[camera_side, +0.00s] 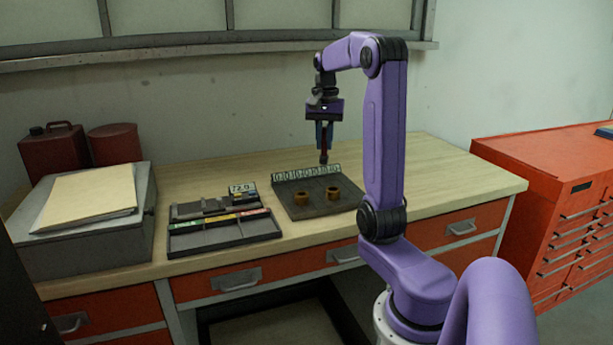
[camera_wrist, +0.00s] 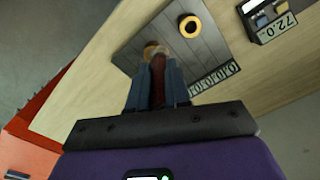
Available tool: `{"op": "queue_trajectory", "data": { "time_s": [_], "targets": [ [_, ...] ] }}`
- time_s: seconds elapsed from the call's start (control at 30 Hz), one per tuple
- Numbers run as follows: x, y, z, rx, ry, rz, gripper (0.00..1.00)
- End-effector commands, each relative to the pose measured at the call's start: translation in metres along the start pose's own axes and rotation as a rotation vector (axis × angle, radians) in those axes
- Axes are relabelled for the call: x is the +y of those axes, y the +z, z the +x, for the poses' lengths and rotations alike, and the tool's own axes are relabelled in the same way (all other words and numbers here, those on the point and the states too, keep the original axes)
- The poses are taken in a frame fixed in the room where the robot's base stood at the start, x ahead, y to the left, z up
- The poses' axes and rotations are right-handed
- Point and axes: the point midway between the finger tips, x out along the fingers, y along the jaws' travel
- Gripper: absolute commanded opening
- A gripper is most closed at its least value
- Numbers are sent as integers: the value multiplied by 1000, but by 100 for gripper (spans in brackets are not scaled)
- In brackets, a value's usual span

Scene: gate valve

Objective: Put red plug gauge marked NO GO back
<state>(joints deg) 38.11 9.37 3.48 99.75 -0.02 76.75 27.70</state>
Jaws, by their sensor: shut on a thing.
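My gripper (camera_side: 324,139) is shut on a dark red plug gauge (camera_side: 323,156), which hangs about upright above the back of the grey board. In the wrist view the dark red gauge (camera_wrist: 157,72) shows between my blue fingers (camera_wrist: 156,88). Its NO GO marking is not readable. The grey board (camera_side: 289,211) carries two brass rings, one on the left (camera_side: 303,198) and one on the right (camera_side: 333,193). In the wrist view one ring (camera_wrist: 190,26) is clear and the other is partly hidden behind the gauge. A dark tray (camera_side: 222,237) with green, red and yellow labels lies left of the board.
A display reading 72.0 (camera_side: 242,188) stands behind the tray. A numbered strip (camera_side: 306,173) runs along the board's back edge. A grey box with folders (camera_side: 85,210) and red cans (camera_side: 52,150) stand at the left. The bench right of the board is clear.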

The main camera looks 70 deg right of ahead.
Motion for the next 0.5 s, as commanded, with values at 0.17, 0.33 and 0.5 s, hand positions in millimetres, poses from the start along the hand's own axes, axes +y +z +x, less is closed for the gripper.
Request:
{"op": "queue_trajectory", "data": {
  "time_s": [0.17,0.33,0.5],
  "targets": [
    [-16,-27,15,-2,1,-2,0],
    [-31,-53,28,-2,1,-2,0],
    [-46,-77,47,-4,2,-3,0]
  ]
}}
